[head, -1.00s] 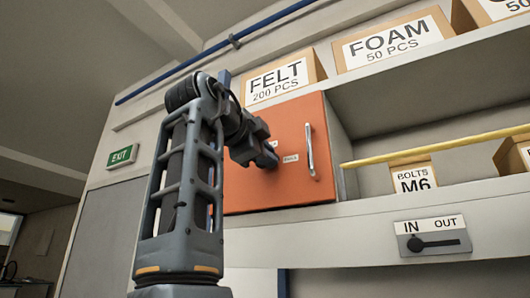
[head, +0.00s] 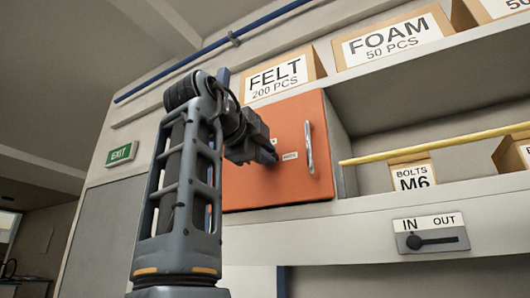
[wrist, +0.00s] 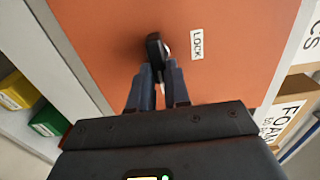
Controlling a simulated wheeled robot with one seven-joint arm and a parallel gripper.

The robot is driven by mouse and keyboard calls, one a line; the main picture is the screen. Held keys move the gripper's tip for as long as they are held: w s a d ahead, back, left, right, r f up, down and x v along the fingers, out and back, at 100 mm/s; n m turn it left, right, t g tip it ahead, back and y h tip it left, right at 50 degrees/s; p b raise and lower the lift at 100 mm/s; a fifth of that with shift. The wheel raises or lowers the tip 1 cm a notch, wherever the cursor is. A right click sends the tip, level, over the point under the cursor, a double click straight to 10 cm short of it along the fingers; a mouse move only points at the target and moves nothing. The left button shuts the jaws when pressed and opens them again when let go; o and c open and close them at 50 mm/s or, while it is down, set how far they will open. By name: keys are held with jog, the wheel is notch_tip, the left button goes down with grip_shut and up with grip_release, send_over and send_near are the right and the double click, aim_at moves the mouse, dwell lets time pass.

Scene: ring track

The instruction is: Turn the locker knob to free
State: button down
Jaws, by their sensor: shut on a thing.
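The orange locker door (head: 285,185) has a vertical silver handle (head: 309,147) on its right side. My gripper (head: 270,157) reaches the door's front, left of the handle, and my own wrist hides the knob in the head view. In the wrist view the black knob (wrist: 154,48) sits between the fingertips of my gripper (wrist: 160,72), which is shut on it. A white label reading LOCK (wrist: 197,43) is on the door just right of the knob there. A small white label (head: 290,156) also shows beside my gripper in the head view, too small to read surely.
FELT (head: 277,77) and FOAM (head: 388,42) boxes stand above. A yellow bar (head: 430,147) crosses the open shelf to the right, over a bolts box (head: 412,178). An IN/OUT slider panel (head: 432,234) is below right.

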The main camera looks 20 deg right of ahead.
jog(key=c, duration=1.1)
grip_release()
jog(key=shift+b+v, duration=1.15)
jog(key=shift+v, duration=2.75)
jog(key=shift+f, duration=0.1)
